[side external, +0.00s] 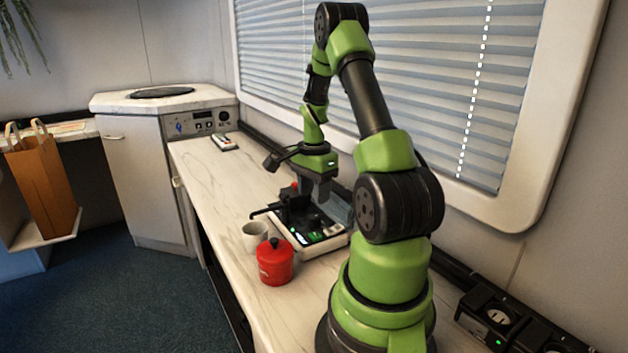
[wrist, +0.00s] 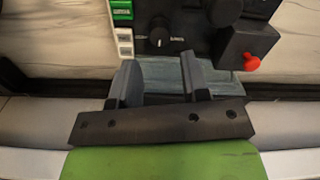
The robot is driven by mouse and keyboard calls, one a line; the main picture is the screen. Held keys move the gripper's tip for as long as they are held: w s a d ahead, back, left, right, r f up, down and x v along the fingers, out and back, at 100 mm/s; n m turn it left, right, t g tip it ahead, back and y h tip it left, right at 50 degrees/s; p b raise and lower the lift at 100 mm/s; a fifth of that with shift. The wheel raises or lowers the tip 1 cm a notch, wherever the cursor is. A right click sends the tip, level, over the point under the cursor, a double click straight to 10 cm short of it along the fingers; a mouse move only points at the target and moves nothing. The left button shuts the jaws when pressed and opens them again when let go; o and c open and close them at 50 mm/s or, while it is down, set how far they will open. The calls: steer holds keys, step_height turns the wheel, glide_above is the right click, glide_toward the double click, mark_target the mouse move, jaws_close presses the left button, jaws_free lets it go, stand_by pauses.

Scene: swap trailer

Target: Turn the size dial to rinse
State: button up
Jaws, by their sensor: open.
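The size dial (wrist: 158,40) is a small dark knob with a light pointer mark on the black panel of the coffee machine, at the top middle of the wrist view. A small white label (wrist: 177,39) sits right of it, too small to read surely. My gripper (wrist: 160,68) is open and empty, its two fingers apart below the dial in that view and not touching it. In the side view the coffee machine (side external: 335,240) stands on the counter, with my gripper (side external: 321,190) above it. The dial cannot be made out there.
A red knob (wrist: 251,62) is right of the dial; green and white buttons (wrist: 122,30) are left of it. A white cup (side external: 254,236) and a red lidded canister (side external: 274,264) stand in front of the machine. The counter (side external: 215,180) beyond it is mostly clear.

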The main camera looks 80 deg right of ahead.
mark_target(314, 216)
steer(key=shift+r, duration=1.7)
steer(key=m, duration=0.3)
steer(key=shift+f+m, duration=0.25)
steer(key=shift+m, duration=0.05)
step_height(314, 216, down, 10)
steer(key=shift+r, duration=0.2)
